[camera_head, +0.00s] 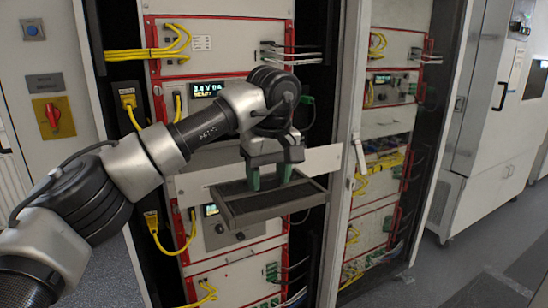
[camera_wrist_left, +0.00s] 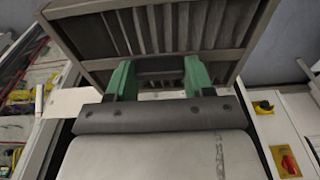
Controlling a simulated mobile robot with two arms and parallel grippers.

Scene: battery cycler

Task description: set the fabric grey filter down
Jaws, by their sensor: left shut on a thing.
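The grey filter (camera_head: 275,208) is a flat, dark grey tray-like frame. In the left wrist view its pleated fabric face (camera_wrist_left: 165,28) fills the top middle. My left gripper (camera_head: 268,180) has green fingers and is shut on the filter, reaching down into its frame from above. The filter is held in the air in front of the battery cycler rack, slightly tilted in the head view. In the left wrist view both green fingers (camera_wrist_left: 160,78) meet the filter's near part. My right gripper is not in view.
The rack (camera_head: 225,88) with red-edged modules and yellow cables stands behind the filter. A pale horizontal panel (camera_head: 320,160) crosses just behind the gripper. An open rack door edge (camera_head: 343,110) stands to the right. Grey floor (camera_head: 400,292) is visible at lower right, and a white cabinet (camera_head: 487,130) stands far right.

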